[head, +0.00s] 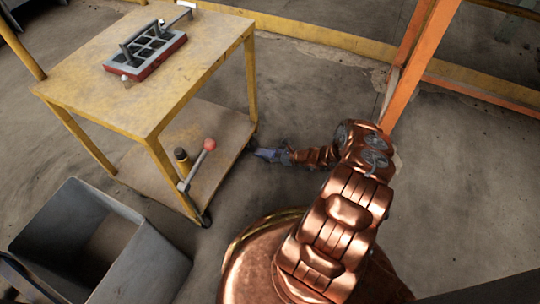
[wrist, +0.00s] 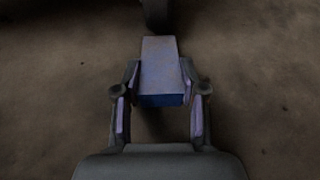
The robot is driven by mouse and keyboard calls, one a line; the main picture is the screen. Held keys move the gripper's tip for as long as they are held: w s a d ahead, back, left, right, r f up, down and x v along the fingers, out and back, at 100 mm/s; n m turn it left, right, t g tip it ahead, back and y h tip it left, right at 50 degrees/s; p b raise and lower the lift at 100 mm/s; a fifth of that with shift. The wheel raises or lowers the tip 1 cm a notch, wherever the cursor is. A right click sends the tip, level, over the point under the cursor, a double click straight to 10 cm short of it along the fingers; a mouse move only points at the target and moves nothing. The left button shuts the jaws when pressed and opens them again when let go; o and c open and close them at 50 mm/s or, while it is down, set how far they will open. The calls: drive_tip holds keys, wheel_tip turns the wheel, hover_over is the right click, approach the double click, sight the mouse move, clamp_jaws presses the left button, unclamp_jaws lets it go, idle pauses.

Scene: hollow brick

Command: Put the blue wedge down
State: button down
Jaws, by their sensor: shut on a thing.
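The blue wedge (wrist: 161,68) is between the fingers of my gripper (wrist: 160,88) in the wrist view. Its far end points away from me, and a darker blue end face shows toward the palm. In the head view the wedge (head: 266,154) shows small at the tip of my gripper (head: 284,156), low beside the right side of the yellow cart. My gripper is shut on it. I cannot tell whether the wedge touches the floor.
The yellow cart (head: 95,83) carries a red-based, dark gridded block (head: 148,54). Its lower shelf (head: 215,130) holds a red-knobbed lever (head: 198,158) and a dark cylinder (head: 182,159). A caster (wrist: 157,12) is just beyond the wedge. A grey bin (head: 155,265) stands lower left; an orange post (head: 410,60) rises right.

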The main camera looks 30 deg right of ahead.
drive_tip(key=shift+f, duration=0.1)
drive_tip(key=c, duration=0.7)
unclamp_jaws()
drive_tip(key=shift+o, duration=0.2)
drive_tip(key=shift+s+d+r, duration=0.15)
drive_tip(key=shift+s+r, duration=0.05)
drive_tip(key=shift+r, duration=0.1)
drive_tip(key=p+v, duration=0.3)
drive_tip(key=v, duration=0.8)
drive_tip(key=shift+s+p, duration=0.25)
drive_tip(key=shift+p, duration=0.1)
